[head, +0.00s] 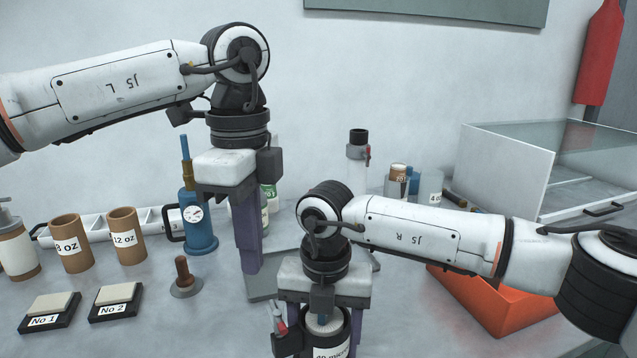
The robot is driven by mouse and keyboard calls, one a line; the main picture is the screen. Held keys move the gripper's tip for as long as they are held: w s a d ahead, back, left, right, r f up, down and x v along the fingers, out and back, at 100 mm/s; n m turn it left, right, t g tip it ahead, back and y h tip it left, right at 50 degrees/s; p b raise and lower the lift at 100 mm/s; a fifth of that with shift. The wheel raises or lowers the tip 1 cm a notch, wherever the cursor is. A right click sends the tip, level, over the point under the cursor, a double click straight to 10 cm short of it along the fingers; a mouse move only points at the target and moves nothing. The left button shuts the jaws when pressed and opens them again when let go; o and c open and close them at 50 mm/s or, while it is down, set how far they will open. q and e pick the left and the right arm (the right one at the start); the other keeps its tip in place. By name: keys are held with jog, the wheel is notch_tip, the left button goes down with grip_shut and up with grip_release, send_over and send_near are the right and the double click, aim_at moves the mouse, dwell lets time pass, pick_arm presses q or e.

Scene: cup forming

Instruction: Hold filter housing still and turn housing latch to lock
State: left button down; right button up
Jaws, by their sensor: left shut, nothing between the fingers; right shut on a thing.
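A filter housing (331,340) with a dark rim, a pale round top and a label reading "40 micro…" stands at the bottom centre, cut off by the picture edge. My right gripper (328,332) points down over it, with purple fingers on either side of its top, shut on it. A small red and grey part (280,322), which looks like the housing latch, shows at the left of the housing; its exact position is unclear. My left gripper (250,262) points down behind and left of the housing, shut and empty, apart from it.
A blue pump with a gauge (199,225), brown cups (126,237), a plunger (184,275) and numbered pads (115,300) stand left. A pale cylinder with a black top (357,150) stands behind. An orange bin (495,300) and a clear-topped case (505,165) are right.

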aim_at(281, 317)
pick_arm(q)
jog(key=shift+r, duration=0.2)
jog(key=s+a+f, duration=0.1)
jog(key=s+f, duration=0.2)
jog(key=f, duration=0.3)
dwell(0.7)
jog(key=shift+d, duration=0.55)
dwell(1.0)
jog(key=shift+w, duration=0.65)
jog(key=shift+w, duration=0.1)
jog(key=shift+w+d, duration=0.2)
jog(key=shift+w, duration=0.2)
jog(key=shift+w+d, duration=0.1)
jog(key=shift+w, duration=0.05)
dwell(0.4)
